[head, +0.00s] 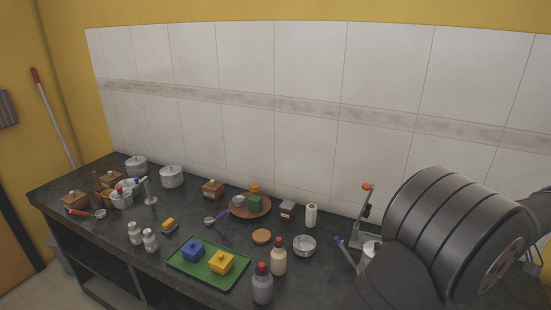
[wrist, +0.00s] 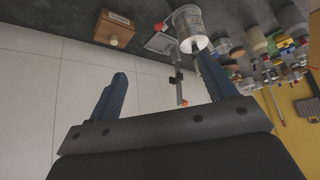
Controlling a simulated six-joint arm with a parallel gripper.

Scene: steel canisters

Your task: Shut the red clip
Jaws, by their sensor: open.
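My gripper (wrist: 162,65) is open and empty, its two blue fingers wide apart in the wrist view. A steel canister (wrist: 187,20) lies beyond the fingertips, close to the right finger in the picture. A small orange-red piece (wrist: 160,27) shows at its left side; it may be the red clip, but it is too small to tell its position. In the head view a pale canister (head: 371,248) is mostly hidden behind my arm, and no clip can be made out there.
A stand with an orange-red knob (head: 367,186) rises behind the canister; it also shows in the wrist view (wrist: 181,88). A wooden box (wrist: 115,28) is near the canister. Bottles (head: 278,256), a steel bowl (head: 304,245) and a green tray (head: 210,277) crowd the counter to the left.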

